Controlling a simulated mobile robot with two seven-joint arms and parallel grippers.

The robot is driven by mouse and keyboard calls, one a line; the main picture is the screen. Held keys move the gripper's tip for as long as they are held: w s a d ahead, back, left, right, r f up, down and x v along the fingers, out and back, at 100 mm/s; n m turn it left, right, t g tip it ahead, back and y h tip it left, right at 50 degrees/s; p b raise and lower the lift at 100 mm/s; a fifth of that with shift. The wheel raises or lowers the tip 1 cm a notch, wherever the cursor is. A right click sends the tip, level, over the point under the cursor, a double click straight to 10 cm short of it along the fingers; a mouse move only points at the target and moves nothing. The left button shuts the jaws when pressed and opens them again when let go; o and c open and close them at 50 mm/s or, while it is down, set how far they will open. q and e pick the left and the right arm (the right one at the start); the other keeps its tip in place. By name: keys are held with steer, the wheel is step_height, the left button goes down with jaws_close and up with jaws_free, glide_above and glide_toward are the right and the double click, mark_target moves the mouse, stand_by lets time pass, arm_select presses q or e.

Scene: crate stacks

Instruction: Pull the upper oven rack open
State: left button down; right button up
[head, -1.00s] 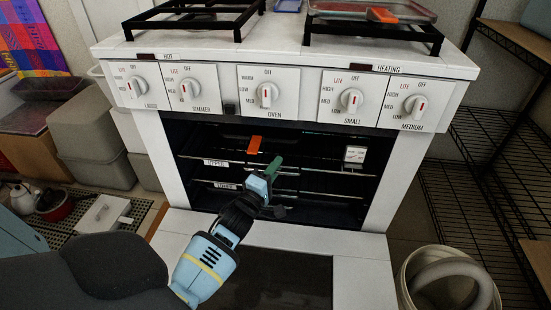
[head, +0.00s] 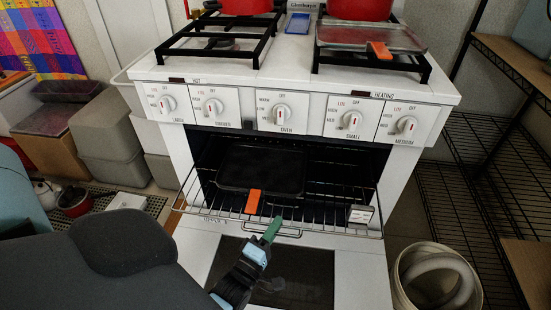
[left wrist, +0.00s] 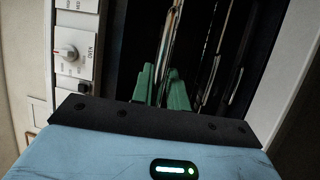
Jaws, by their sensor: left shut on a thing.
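The upper oven rack (head: 200,209) is slid well out of the oven, over the lowered white door (head: 355,262). A dark pan (head: 262,170) with an orange handle (head: 253,201) sits on the rack. My left gripper (head: 272,229) has green fingertips and is shut on the rack's front bar, near its middle. In the left wrist view the green fingertips (left wrist: 163,90) close around a thin metal bar. The lower rack is mostly hidden under the upper one. My right gripper is not in view.
A small white thermometer-like box (head: 361,214) hangs at the rack's front right. A white bin (head: 436,280) stands on the floor at right, beside black wire shelving (head: 445,200).

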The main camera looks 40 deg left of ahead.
arm_select(q)
steer(key=shift+s+d+r, duration=0.15)
steer(key=shift+r, duration=0.25)
steer(key=c, duration=1.5)
jaws_free()
steer(key=shift+s, duration=0.1)
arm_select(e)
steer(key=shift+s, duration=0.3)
arm_select(q)
steer(key=shift+f, duration=0.15)
steer(key=shift+s+d+f, duration=0.1)
steer(key=shift+s+f, duration=0.05)
steer(key=shift+s, duration=0.35)
steer(key=v, duration=0.6)
steer(key=shift+s, duration=0.35)
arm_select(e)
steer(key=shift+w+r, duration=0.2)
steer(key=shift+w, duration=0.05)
